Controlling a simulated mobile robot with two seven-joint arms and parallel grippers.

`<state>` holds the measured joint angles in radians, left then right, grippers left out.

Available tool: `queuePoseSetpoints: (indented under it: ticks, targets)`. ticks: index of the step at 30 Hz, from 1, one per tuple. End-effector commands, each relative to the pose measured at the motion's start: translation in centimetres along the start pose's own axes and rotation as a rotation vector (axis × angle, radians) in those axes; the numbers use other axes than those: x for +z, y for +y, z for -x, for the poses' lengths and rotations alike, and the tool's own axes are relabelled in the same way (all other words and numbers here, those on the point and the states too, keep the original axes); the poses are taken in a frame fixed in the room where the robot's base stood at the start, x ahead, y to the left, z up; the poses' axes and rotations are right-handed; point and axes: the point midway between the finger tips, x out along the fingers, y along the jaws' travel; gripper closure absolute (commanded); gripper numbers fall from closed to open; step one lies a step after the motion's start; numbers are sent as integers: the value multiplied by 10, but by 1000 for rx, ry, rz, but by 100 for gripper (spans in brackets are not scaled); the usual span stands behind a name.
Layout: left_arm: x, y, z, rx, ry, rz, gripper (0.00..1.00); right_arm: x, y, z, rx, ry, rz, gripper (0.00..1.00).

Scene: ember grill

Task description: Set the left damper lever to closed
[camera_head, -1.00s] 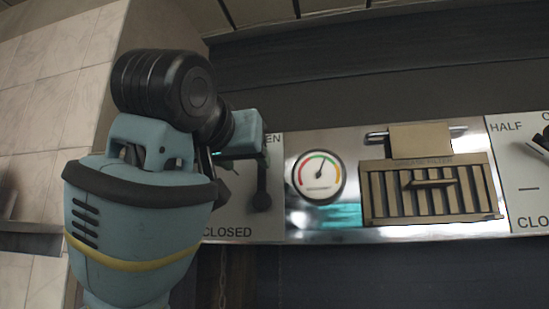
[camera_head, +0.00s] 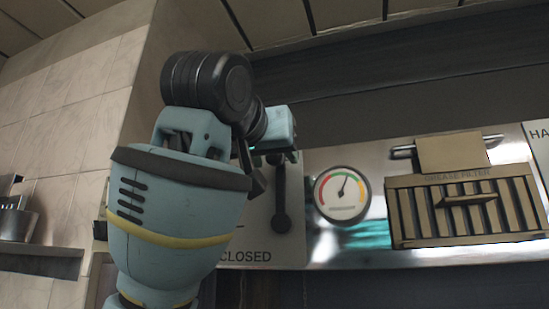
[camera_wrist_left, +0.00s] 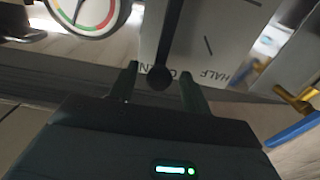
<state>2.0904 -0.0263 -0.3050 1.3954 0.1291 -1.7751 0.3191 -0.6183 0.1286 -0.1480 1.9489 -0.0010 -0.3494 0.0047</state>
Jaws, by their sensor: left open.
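The left damper lever (camera_head: 281,195) is a dark bar on a white panel (camera_head: 251,213). It stands upright, its round hub low and its upper end hidden behind my left gripper (camera_head: 280,156) in the head view. In the left wrist view, which is upside down, the lever's round knob (camera_wrist_left: 159,77) lies beside the OPEN label, between the two fingers of my left gripper (camera_wrist_left: 161,84). The fingers are open, and I cannot tell whether either touches the knob. The CLOSED label (camera_head: 246,256) is at the panel's bottom. My right gripper is not in view.
A round gauge (camera_head: 342,196) sits right of the lever, then a slatted grease filter (camera_head: 467,208) with a handle. Another white panel (camera_head: 540,150) is at the right edge. A tiled wall (camera_head: 60,140) and a metal shelf (camera_head: 40,261) are at left.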

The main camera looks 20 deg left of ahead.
Motion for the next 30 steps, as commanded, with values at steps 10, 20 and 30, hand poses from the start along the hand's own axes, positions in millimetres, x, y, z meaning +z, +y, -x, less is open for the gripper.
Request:
queuePoseSetpoints:
  ticks: [10, 20, 30]
  targets:
    - [0, 0, -15, 0, 1, 0, 52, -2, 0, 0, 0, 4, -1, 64]
    - [0, 0, -15, 0, 1, 0, 78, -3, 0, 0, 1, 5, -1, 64]
    - [0, 0, -15, 0, 1, 1, 100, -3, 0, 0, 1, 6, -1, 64]
